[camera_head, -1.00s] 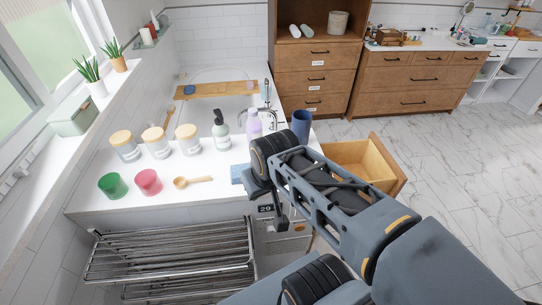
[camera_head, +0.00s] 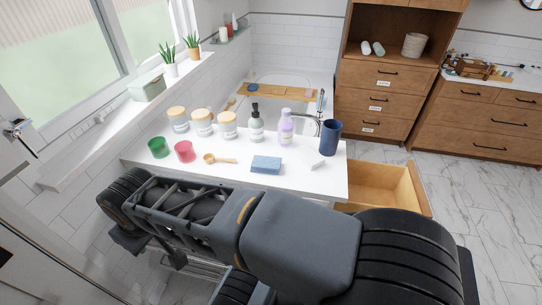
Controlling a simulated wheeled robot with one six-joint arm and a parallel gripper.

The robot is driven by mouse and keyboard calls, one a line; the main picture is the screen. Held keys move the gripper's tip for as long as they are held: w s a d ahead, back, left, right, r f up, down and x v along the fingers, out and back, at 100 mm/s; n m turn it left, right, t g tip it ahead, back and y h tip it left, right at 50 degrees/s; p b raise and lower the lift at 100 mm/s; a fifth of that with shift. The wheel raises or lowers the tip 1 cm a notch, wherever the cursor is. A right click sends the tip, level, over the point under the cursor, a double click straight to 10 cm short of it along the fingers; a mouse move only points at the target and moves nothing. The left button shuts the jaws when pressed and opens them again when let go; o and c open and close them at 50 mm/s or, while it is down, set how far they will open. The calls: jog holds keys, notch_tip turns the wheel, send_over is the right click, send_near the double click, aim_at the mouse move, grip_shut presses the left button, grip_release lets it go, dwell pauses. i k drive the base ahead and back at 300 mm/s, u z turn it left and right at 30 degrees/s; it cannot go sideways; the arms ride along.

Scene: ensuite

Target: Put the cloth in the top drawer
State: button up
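A flat blue folded piece (camera_head: 266,165), which may be the cloth, lies on the white counter (camera_head: 225,180) near its front edge. I cannot tell from its look whether it is cloth or sponge. An open wooden drawer (camera_head: 372,180) sticks out at the counter's right end; its visible inside looks empty. My arm crosses the lower picture in front of the counter. My gripper (camera_head: 172,260) is at the arm's left end, low and apart from the blue piece. Its fingers are mostly hidden, so its opening and contents are unclear.
A small white item (camera_head: 314,160) and a dark blue cup (camera_head: 330,138) stand right of the blue piece. Marble floor is clear at right.

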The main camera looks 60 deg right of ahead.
aim_at(369, 201)
jog(key=u, duration=0.2)
jog(key=k, duration=0.8)
jog(key=z, duration=1.8)
jog(key=i, duration=0.5)
